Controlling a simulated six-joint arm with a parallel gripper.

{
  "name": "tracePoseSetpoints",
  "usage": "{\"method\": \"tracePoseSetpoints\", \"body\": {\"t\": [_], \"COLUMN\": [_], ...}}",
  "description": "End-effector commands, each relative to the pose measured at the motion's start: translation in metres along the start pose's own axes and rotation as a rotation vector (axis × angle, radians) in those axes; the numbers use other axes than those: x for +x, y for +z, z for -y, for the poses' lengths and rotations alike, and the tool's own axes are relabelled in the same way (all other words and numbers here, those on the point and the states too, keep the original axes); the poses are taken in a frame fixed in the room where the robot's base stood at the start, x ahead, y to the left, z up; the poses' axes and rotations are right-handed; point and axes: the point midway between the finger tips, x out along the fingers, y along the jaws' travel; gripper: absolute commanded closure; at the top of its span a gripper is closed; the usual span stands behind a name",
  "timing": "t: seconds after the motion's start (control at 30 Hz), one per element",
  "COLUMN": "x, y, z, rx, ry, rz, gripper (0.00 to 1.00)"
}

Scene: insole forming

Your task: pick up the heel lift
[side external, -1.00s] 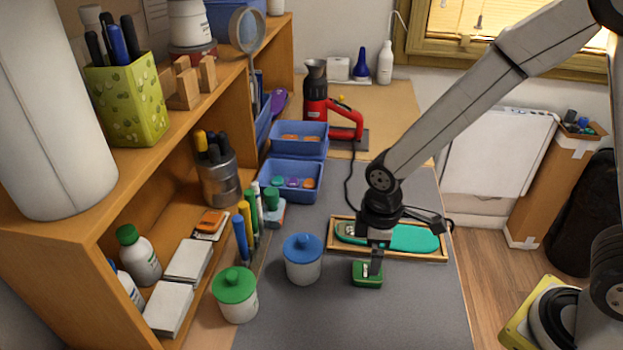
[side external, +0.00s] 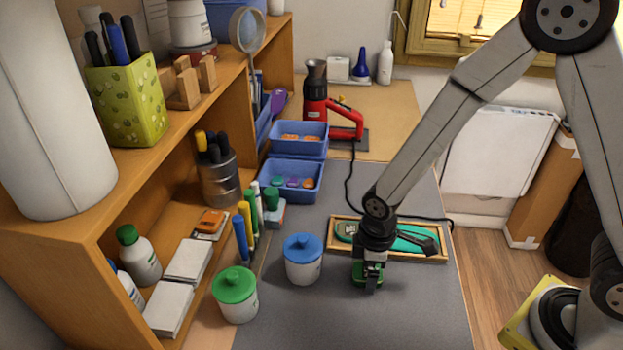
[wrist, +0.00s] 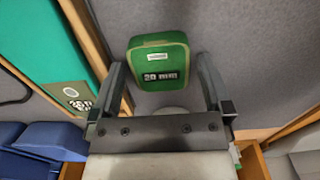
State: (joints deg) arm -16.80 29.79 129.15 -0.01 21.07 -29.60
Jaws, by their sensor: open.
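The heel lift appears to be the small green block with a white label and the marking "20" in the wrist view (wrist: 158,62). It lies on the grey mat and is mostly hidden by my gripper in the side view. My gripper (side external: 369,284) points down at it, in front of the wooden tray. In the wrist view my gripper (wrist: 162,85) is open, with one finger on each side of the block's near part. Whether the fingers touch the block cannot be told.
A wooden tray (side external: 331,240) with a teal insole (side external: 413,236) lies just behind my gripper. A blue-lidded jar (side external: 303,262) and a green-lidded jar (side external: 236,296) stand to the left. Blue bins (side external: 290,189) are farther back. The mat (side external: 400,315) in front is clear.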

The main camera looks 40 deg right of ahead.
Motion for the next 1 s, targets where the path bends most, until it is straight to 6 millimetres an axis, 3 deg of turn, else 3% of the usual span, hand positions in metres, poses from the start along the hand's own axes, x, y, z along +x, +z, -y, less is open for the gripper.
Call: {"method": "tracePoseSetpoints", "body": {"t": [0.67,0.9,1.0], "x": [0.0067,0.0066,0.0066], "y": [-0.0001,0.0000,-0.0001], "z": [-0.0001,0.0000,0.0000], "rx": [0.000,0.000,0.000], "ry": [0.000,0.000,0.000], "rz": [0.000,0.000,0.000], "gripper": [0.00,0.76,0.79]}}
